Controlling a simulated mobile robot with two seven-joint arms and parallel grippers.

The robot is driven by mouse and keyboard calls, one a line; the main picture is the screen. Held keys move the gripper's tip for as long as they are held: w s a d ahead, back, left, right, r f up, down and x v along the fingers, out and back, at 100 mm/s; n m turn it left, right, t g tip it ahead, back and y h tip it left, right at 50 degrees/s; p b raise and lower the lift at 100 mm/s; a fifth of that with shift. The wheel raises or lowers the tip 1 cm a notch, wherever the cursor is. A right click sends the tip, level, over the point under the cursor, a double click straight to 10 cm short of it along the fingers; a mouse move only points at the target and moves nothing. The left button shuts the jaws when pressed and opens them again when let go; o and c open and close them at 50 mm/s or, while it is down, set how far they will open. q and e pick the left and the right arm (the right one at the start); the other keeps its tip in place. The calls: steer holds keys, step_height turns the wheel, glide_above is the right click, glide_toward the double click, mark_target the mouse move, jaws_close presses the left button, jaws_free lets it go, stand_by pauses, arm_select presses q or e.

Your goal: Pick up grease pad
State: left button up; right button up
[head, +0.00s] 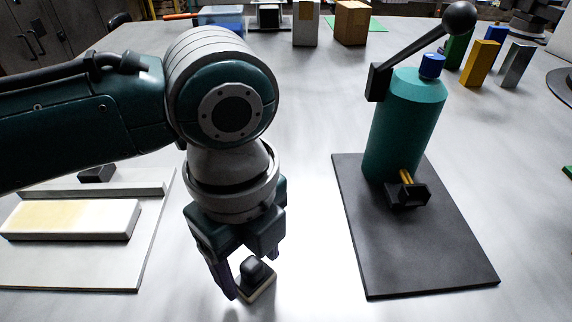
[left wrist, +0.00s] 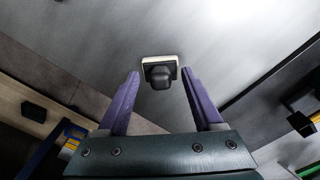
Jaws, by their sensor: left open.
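The grease pad appears to be the small pad with a cream base and a black knob (head: 258,282), lying on the grey table below my left gripper. In the left wrist view the pad (left wrist: 160,70) shows between and just past the two purple fingertips. My left gripper (head: 246,280) points down over the pad, its fingers apart on either side of the knob. The left gripper (left wrist: 161,78) holds nothing; I cannot tell how much height separates the tips from the pad. My right gripper is not in view.
A teal cylinder pump with a black lever (head: 405,120) stands on a dark plate (head: 440,265) at the right. A long cream block with a yellowish top (head: 70,217) lies on a pale board (head: 75,275) at the left. Boxes (head: 352,22) and coloured blocks (head: 481,62) stand farther back.

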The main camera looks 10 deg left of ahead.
mark_target(251, 264)
arm_select(q)
steer(key=shift+f, duration=0.2)
steer(key=c, duration=1)
steer(key=shift+o, duration=0.2)
steer(key=shift+r, duration=0.15)
step_height(251, 264, up, 20)
steer(key=p, duration=0.3)
